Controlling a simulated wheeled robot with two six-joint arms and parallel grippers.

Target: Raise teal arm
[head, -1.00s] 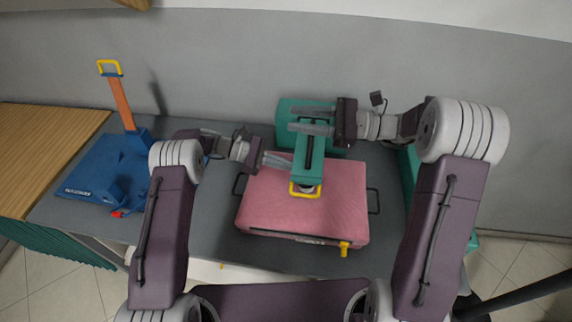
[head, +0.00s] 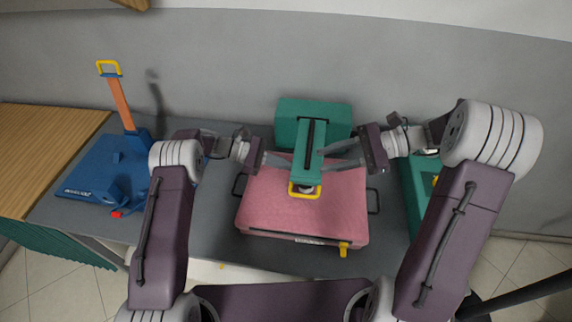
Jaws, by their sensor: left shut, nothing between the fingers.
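The teal arm (head: 311,140) runs forward from a teal block (head: 334,112) at the back and lies low over a pink padded board (head: 304,212). A yellow handle (head: 303,192) is at its front end. My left gripper (head: 291,161) is shut and empty, its tips close to the left side of the arm; contact is unclear. My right gripper (head: 322,160) is open, with its two fingers apart and the tips at the right side of the arm. Whether they touch it cannot be told.
A blue press (head: 100,170) with a raised orange arm (head: 122,104) stands at the left of the grey table (head: 190,238). A wooden counter (head: 40,150) is at the far left. A green case (head: 417,188) lies at the right. A grey wall is close behind.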

